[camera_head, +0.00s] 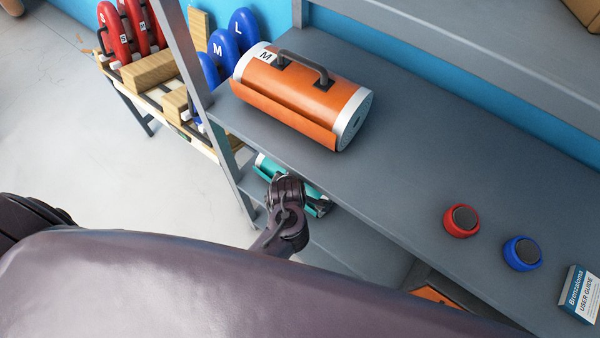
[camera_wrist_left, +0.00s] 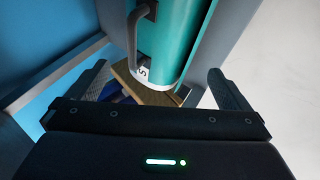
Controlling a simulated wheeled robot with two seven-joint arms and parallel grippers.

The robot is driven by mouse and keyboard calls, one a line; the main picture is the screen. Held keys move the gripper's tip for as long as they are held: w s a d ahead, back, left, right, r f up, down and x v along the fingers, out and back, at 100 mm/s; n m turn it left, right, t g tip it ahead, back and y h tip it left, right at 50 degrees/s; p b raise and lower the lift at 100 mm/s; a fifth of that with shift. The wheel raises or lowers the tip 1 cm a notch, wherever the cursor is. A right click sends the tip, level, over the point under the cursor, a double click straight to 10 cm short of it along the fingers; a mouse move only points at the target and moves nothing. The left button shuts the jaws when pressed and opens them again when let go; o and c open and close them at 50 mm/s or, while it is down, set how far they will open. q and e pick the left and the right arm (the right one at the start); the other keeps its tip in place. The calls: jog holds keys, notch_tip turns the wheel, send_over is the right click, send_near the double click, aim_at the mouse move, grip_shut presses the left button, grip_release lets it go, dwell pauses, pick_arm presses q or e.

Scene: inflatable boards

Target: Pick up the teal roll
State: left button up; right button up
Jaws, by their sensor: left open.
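The teal roll (camera_head: 318,206) lies on a lower level of the grey rack, mostly hidden behind my left arm and the upper shelf edge in the head view. In the left wrist view the teal roll (camera_wrist_left: 183,40) has a dark handle on its left side and a white end band marked S. My left gripper (camera_wrist_left: 157,68) is open, its two fingers apart, with the roll ahead between them and nothing held. In the head view my left wrist (camera_head: 285,212) is in front of the roll; its fingertips are hidden there. My right gripper is not in view.
An orange roll (camera_head: 290,95) marked M lies on the upper shelf (camera_head: 400,165), with a red disc (camera_head: 461,220), a blue disc (camera_head: 522,253) and a user guide box (camera_head: 581,294). A wooden block (camera_wrist_left: 148,92) shows near the teal roll. Open floor lies left.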

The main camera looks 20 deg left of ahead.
pick_arm(q)
jog(key=x, duration=0.4)
jog(key=shift+a, duration=0.2)
jog(key=b+x, duration=0.1)
jog(key=x, duration=0.4)
jog(key=shift+f, duration=0.15)
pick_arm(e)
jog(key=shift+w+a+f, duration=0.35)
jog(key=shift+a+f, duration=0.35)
pick_arm(q)
jog(key=shift+c, duration=0.4)
